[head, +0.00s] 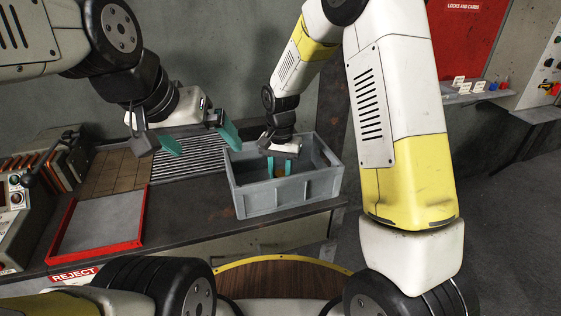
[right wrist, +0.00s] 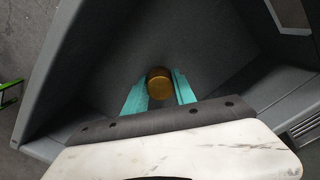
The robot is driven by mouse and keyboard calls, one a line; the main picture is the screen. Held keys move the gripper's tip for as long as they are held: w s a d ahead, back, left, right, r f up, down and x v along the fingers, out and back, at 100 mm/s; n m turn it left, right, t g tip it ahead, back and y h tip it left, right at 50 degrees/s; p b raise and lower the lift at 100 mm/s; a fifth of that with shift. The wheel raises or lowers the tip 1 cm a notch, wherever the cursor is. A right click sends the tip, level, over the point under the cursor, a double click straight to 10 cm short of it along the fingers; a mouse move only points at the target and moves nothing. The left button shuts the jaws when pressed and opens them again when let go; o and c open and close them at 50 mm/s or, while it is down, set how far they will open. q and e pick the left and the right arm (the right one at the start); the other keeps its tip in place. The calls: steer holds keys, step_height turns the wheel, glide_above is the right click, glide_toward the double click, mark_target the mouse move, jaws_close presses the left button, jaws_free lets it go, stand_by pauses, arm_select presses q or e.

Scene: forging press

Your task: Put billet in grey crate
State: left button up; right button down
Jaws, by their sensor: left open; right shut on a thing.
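The grey crate (head: 290,196) stands on the bench in the middle of the head view. My right gripper (head: 283,168) reaches down inside the crate, with its teal fingers below the rim. It is shut on the billet, a small brass-coloured cylinder (right wrist: 160,83), seen between the fingers in the right wrist view. In the head view only a small orange-brown part of the billet (head: 281,174) shows. I cannot tell whether the billet touches the crate floor. My left gripper (head: 200,143) is open and empty, above the slatted area to the left of the crate.
A red-framed tray (head: 98,226) with a REJECT label lies at the left of the bench. A slatted metal rack (head: 188,158) is behind it, left of the crate. A control box (head: 18,200) with a lever stands at the far left. A wall shelf is at the right.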

mark_target(280, 173)
steer(key=c, duration=1)
jaws_free()
steer(key=shift+f, duration=0.15)
step_height(280, 173, up, 12)
steer(key=s+d+r+n+t+y, duration=0.2)
steer(key=s+d+r+t, duration=0.1)
steer(key=s+d+r, duration=0.7)
steer(key=shift+s+d+r+n+t, duration=0.35)
steer(key=shift+s+d+t, duration=0.3)
steer(key=shift+s, duration=1.1)
steer(key=shift+s+d+r+n+t, duration=0.35)
steer(key=shift+s+d, duration=0.5)
steer(key=shift+s, duration=0.9)
steer(key=shift+s+d+r+n+t, duration=0.2)
steer(key=shift+s+d+r+t, duration=0.45)
steer(key=shift+s, duration=1.1)
steer(key=shift+d+f, duration=0.1)
steer(key=shift+f, duration=0.05)
